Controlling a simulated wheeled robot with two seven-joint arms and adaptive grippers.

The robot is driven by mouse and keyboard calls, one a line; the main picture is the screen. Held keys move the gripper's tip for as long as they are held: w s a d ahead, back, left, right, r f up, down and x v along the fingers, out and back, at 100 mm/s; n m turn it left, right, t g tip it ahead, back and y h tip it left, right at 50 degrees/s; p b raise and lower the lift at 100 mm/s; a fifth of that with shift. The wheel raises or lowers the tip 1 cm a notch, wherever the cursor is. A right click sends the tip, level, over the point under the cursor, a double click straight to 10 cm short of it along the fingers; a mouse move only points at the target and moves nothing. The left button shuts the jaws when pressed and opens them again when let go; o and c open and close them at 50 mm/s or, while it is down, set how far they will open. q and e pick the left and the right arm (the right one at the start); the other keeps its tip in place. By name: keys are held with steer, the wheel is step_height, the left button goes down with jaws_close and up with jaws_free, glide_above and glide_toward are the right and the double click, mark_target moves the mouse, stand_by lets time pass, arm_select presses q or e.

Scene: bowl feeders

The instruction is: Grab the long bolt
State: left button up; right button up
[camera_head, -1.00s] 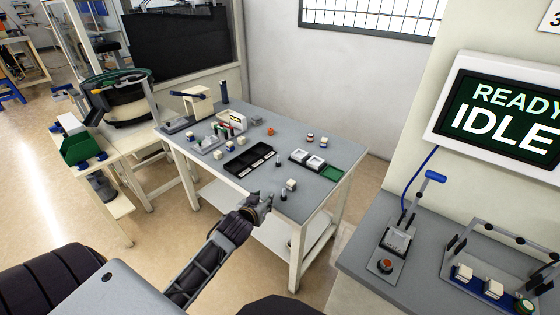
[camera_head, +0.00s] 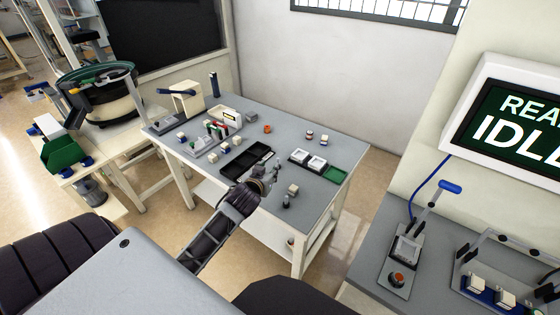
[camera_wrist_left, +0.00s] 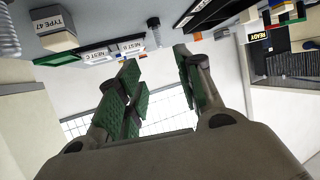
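My left gripper (camera_head: 262,184) is over the front part of the grey table. In the left wrist view, which shows the table upside down, its green-padded fingers (camera_wrist_left: 158,88) are apart with nothing between them. A slim grey upright bolt (camera_wrist_left: 153,32) stands beyond the fingertips, apart from them; in the head view it (camera_head: 279,172) is small, just past the gripper. A second, threaded bolt (camera_wrist_left: 8,32) is cut by the wrist view's left edge; it seems to be the grey one (camera_head: 286,201) near the table's front edge. I cannot tell which is longer. My right gripper is not in view.
A pale block (camera_head: 293,189) stands close to the bolts, labelled in the wrist view (camera_wrist_left: 56,32). A black tray (camera_head: 247,160), white nests (camera_head: 308,159) and a green pad (camera_head: 335,175) lie on the table (camera_head: 315,196). A bowl feeder (camera_head: 100,95) stands at left.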

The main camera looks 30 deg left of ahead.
arm_select(q)
steer(key=shift+r, duration=0.1)
stand_by(0.3)
glide_toward(278, 159)
steer(key=shift+x, duration=0.75)
steer(key=shift+b+x, duration=0.35)
steer(key=shift+x, duration=1.6)
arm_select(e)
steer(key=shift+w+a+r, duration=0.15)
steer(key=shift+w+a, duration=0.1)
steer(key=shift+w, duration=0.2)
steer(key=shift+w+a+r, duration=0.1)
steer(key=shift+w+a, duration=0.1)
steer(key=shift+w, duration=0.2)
